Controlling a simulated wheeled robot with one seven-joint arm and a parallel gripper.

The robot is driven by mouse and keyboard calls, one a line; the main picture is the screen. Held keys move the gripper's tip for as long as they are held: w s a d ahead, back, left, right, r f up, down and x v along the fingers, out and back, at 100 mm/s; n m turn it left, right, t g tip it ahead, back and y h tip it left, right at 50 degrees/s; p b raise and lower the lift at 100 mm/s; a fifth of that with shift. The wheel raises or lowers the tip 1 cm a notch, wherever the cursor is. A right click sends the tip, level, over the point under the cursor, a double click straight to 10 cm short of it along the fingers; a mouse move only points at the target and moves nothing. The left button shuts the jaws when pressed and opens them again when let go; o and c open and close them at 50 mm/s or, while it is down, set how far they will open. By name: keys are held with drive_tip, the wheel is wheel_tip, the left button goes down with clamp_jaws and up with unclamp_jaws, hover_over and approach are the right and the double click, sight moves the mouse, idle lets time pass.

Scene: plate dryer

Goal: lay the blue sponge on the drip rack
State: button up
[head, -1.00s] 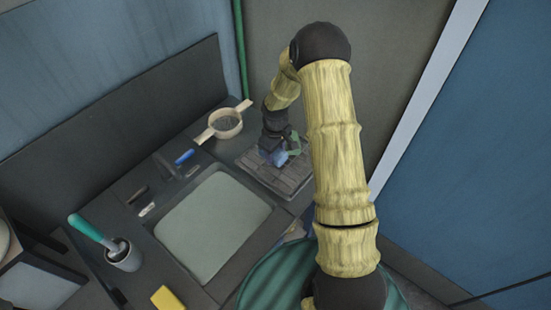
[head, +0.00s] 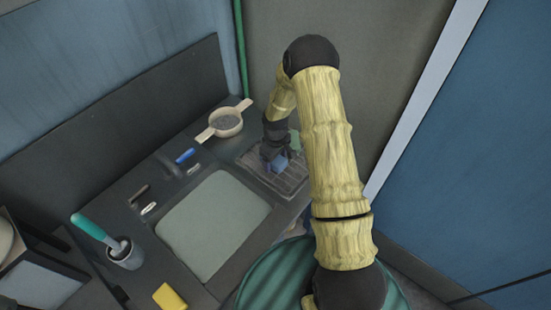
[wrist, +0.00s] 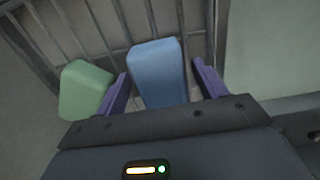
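The blue sponge (head: 278,163) is at the drip rack (head: 291,183), on the far right of the counter. In the wrist view the blue sponge (wrist: 157,73) sits between my gripper's two purple fingers (wrist: 161,75), over the rack's bars (wrist: 113,20). A gap shows between the sponge and the right finger, and a narrow one at the left finger, so my gripper looks open around it. Whether the sponge's underside touches the bars is hidden. In the head view my gripper (head: 274,154) is low over the rack, its fingers mostly hidden.
A green block (wrist: 86,90) lies just left of my gripper in the wrist view. A strainer bowl (head: 226,123) stands behind the rack. The sink (head: 213,222), a blue brush (head: 185,156), a cup with a green-handled brush (head: 125,255) and a yellow sponge (head: 170,297) lie to the left.

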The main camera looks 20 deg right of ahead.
sight(276, 159)
drive_tip(key=shift+r, duration=0.2)
wheel_tip(276, 159, up, 12)
drive_tip(key=b, duration=0.3)
idle(0.5)
idle(0.4)
drive_tip(key=s+r+m+t, duration=0.1)
drive_tip(key=s+r+m, duration=0.2)
drive_tip(key=s, duration=0.7)
drive_tip(key=s+r+m+t, duration=0.1)
drive_tip(key=s+r+m, duration=0.3)
drive_tip(key=s+r, duration=0.3)
drive_tip(key=s, duration=0.3)
drive_tip(key=shift+s+a+r+t, duration=0.25)
drive_tip(key=shift+a+r+t, duration=0.05)
